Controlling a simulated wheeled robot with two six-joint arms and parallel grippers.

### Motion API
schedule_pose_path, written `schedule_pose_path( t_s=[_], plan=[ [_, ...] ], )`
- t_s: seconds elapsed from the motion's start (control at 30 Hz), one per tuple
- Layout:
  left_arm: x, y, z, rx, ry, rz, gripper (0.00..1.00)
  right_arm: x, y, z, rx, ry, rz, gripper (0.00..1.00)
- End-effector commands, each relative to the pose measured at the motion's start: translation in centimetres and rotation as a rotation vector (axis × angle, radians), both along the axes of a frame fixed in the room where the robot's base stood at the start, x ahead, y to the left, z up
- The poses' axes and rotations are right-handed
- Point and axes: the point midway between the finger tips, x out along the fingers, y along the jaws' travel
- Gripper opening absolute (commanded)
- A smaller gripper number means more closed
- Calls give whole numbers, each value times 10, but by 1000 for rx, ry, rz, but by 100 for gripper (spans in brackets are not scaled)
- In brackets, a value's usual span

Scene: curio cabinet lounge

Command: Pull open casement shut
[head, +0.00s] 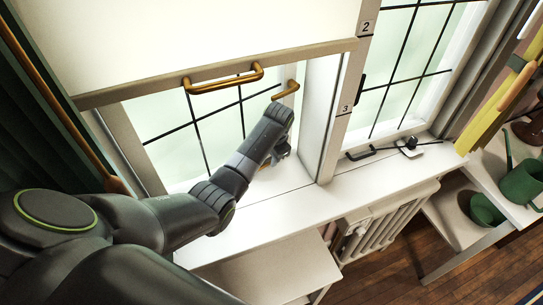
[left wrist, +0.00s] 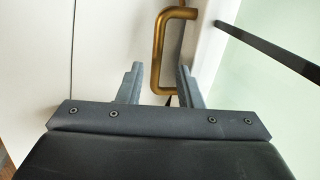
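The left casement (head: 200,135) has pale glass with dark glazing bars. Its angle to the window frame is hard to judge. A brass handle (head: 286,91) shows just above my left wrist in the head view. In the left wrist view, a brass handle (left wrist: 159,55) stands on a white surface beside the glass. My left gripper (left wrist: 157,75) is open there, one finger on each side of the handle's lower part. I cannot tell whether either finger touches it. In the head view, the left gripper (head: 282,150) is mostly hidden by its wrist. My right gripper is out of view.
A blind's bottom bar (head: 120,92) with a larger brass handle (head: 223,80) hangs above my left forearm. A white post (head: 345,100) divides the windows. A dark metal stay (head: 373,152) lies on the sill (head: 265,205) at right. A radiator (head: 385,220) and green pots (head: 522,183) stand lower right.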

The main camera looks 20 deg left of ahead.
Motion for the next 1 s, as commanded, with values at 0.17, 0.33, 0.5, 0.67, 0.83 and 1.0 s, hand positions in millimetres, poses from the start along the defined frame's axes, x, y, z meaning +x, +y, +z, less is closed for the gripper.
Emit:
schedule_pose_path(
  t_s=[0.17,0.33,0.5,0.67,0.83,1.0],
  plan=[
    [1,2,-13,0,1,0,32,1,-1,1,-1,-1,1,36],
    [1,3,-15,0,-1,0,32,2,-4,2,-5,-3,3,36],
    [1,3,-15,0,-1,0,31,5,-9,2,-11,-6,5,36],
    [2,3,-15,0,-1,0,10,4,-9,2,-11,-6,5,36],
    [2,3,-15,0,-1,0,0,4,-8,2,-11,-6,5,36],
    [1,3,-15,0,-1,0,0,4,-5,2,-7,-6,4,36]
  ],
)
